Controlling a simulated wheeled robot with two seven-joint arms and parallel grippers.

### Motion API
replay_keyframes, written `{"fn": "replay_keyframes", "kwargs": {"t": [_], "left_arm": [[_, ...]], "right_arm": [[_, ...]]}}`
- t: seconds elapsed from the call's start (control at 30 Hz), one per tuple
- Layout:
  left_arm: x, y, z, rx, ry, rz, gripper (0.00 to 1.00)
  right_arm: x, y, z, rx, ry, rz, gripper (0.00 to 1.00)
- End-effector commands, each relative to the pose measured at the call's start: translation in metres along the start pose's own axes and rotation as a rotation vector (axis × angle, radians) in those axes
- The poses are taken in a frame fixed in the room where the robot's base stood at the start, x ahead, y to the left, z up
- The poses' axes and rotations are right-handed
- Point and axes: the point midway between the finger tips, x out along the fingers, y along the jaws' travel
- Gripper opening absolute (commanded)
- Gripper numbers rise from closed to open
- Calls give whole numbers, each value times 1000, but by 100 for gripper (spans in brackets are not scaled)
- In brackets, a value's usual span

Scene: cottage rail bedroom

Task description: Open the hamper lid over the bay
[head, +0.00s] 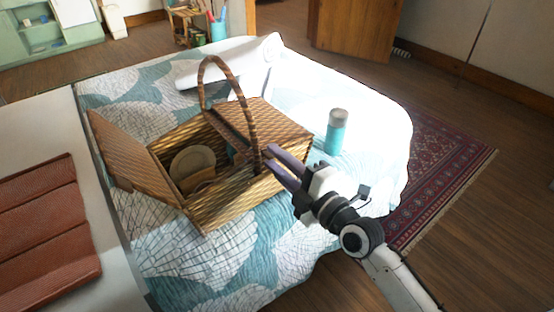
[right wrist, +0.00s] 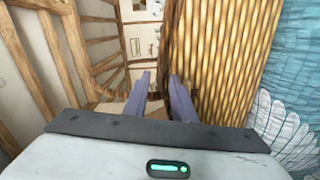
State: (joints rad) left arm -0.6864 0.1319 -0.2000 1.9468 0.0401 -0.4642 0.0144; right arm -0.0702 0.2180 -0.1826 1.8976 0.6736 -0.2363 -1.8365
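The wicker hamper (head: 230,203) stands on the bed. Its left lid (head: 122,155) is swung out to the left, and the left bay shows a round pale plate (head: 192,162) and a brown item. The right lid (head: 272,122) lies over the right part. The arched handle (head: 213,66) stands upright across the middle. My right gripper (head: 268,157) has its fingers apart at the hamper's near right side, close to the handle's foot; contact is unclear. In the right wrist view, the fingers (right wrist: 161,88) are parted beside a woven hamper surface (right wrist: 220,55). My left gripper is out of view.
A teal bottle with a grey cap (head: 337,132) stands on the bed right of the hamper. A white pillow (head: 240,60) lies behind it. The patterned quilt (head: 235,265) is clear in front. A red rug (head: 440,185) lies on the floor at right.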

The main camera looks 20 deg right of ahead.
Motion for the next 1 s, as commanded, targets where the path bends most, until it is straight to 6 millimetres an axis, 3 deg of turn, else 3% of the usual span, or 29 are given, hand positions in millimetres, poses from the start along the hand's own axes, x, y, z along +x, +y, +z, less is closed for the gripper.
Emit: {"fn": "replay_keyframes", "kwargs": {"t": [0.23, 0.4, 1.0], "left_arm": [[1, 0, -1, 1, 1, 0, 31], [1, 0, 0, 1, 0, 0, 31], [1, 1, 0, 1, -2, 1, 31]], "right_arm": [[1, 0, 0, 1, 0, -1, 24], [1, 0, 0, 0, 0, -1, 0], [1, -1, 0, 0, 0, -1, 0]]}}
